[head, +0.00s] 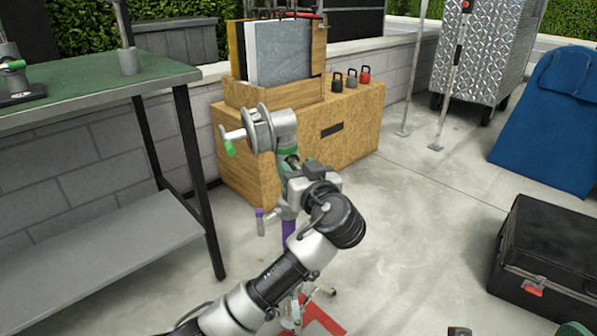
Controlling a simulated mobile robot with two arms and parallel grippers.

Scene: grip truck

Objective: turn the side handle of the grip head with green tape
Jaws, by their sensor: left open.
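The grip head (262,130) is a grey metal piece with round discs, at the top of a stand in the middle of the head view. Green tape (287,154) shows just below the head. My left gripper (306,172) is open, to the right of and below the head, close to the stand's upper part. It hides part of the stand, and I cannot tell whether it touches it. My right gripper is not in view.
A purple-taped handle (260,222) sits lower on the stand. A green-topped table (90,82) is at the left, a wooden box (355,125) with boards behind. A black case (548,262) lies at the right.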

